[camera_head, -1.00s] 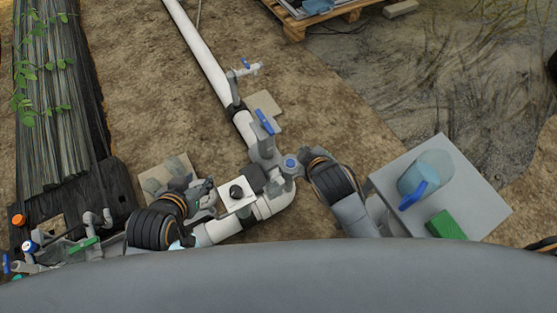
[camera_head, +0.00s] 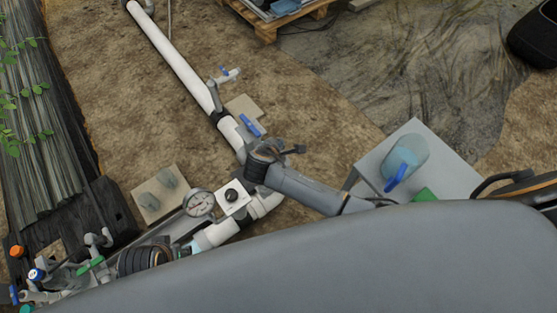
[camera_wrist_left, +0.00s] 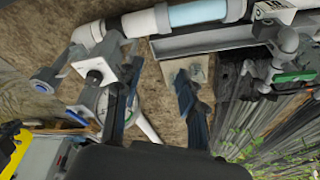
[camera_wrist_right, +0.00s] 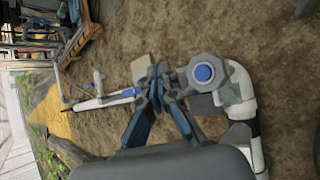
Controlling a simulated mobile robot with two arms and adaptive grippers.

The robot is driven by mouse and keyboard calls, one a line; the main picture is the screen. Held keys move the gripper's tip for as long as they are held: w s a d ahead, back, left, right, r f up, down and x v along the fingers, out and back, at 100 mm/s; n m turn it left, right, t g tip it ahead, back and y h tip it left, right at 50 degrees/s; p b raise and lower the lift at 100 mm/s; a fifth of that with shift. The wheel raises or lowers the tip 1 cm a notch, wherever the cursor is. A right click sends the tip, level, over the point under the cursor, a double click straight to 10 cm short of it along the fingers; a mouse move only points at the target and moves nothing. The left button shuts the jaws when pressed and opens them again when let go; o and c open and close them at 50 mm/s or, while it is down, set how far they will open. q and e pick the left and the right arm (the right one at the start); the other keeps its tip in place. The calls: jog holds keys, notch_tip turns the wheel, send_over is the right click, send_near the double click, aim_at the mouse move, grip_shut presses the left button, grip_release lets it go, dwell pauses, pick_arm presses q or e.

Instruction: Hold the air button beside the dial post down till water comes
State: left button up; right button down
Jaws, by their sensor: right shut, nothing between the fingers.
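A black round button (camera_head: 231,195) sits on a white square plate on the pipe, right beside the round white dial (camera_head: 200,203). In the left wrist view the black button (camera_wrist_left: 94,77) and plate are at upper left, with the dial partly behind a finger. My left gripper (camera_wrist_left: 157,75) is open and empty, apart from the button; its fingers are unclear in the head view. My right gripper (camera_wrist_right: 158,82) is shut and empty. In the right wrist view a blue-capped grey fitting (camera_wrist_right: 204,73) lies just right of its fingertips; my right arm hides it in the head view.
A white pipe (camera_head: 175,55) with blue-handled valves runs up to the left. A grey stand (camera_head: 417,130) with a clear blue-handled vessel is at right. Timber (camera_head: 40,120) and small fittings (camera_head: 90,255) lie at left. Bare soil lies between.

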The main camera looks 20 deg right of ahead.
pick_arm(q)
jog(key=shift+r, duration=0.15)
